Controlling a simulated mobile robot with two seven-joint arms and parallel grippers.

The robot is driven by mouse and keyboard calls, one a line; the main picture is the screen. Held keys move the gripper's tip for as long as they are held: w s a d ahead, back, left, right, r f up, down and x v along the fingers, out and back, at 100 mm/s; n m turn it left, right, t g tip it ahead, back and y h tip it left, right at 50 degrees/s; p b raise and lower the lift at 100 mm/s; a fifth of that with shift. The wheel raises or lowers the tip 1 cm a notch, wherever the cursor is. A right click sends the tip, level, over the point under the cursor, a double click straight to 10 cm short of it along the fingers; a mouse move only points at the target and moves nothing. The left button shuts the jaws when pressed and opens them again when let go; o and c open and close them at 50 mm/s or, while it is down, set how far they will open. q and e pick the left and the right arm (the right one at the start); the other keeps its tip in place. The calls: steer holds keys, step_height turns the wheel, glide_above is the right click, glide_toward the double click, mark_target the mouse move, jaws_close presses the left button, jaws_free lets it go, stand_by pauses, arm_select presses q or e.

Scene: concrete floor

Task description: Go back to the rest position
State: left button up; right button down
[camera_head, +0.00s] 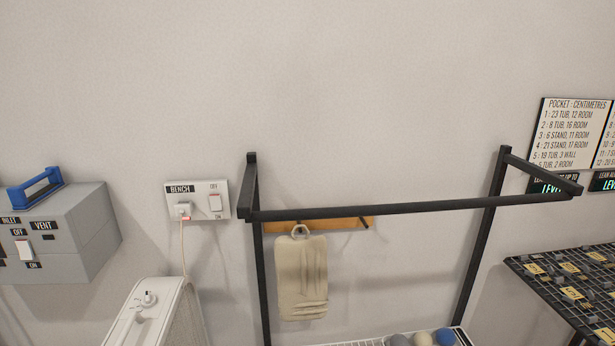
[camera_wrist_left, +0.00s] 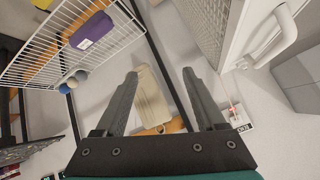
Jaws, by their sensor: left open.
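My left gripper (camera_wrist_left: 160,80) shows in the left wrist view with its two grey fingers spread apart and nothing between them touching. Beyond the fingers a beige cloth-like item (camera_wrist_left: 152,98) hangs from a wooden rail. The same beige item (camera_head: 302,280) hangs on the wall in the head view, behind the black frame (camera_head: 370,211). Neither gripper nor arm shows in the head view. My right gripper is in neither view.
A white appliance (camera_head: 150,315) stands below the BENCH switch plate (camera_head: 198,200). A grey box (camera_head: 65,235) with a blue handle is at left. A black wire rack (camera_head: 565,285) is at right.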

arm_select(q)
steer(key=s+d+f+n+g+h, duration=0.1)
steer(key=s+f+g, duration=0.15)
steer(key=s, duration=0.45)
steer(key=s+f+n+g, duration=0.1)
steer(key=s+f+g, duration=0.15)
steer(key=s, duration=0.35)
step_height(320, 180, down, 24)
steer(key=s+f+g+b, duration=0.1)
steer(key=s+g+b, duration=0.1)
steer(key=b, duration=0.1)
steer(key=s+a+f+g+b, duration=0.1)
steer(key=s+a+f+b, duration=0.1)
steer(key=s+f, duration=1.3)
steer(key=shift+s+a+f+b, duration=0.15)
steer(key=shift+a+f+b, duration=0.25)
steer(key=shift+f, duration=0.5)
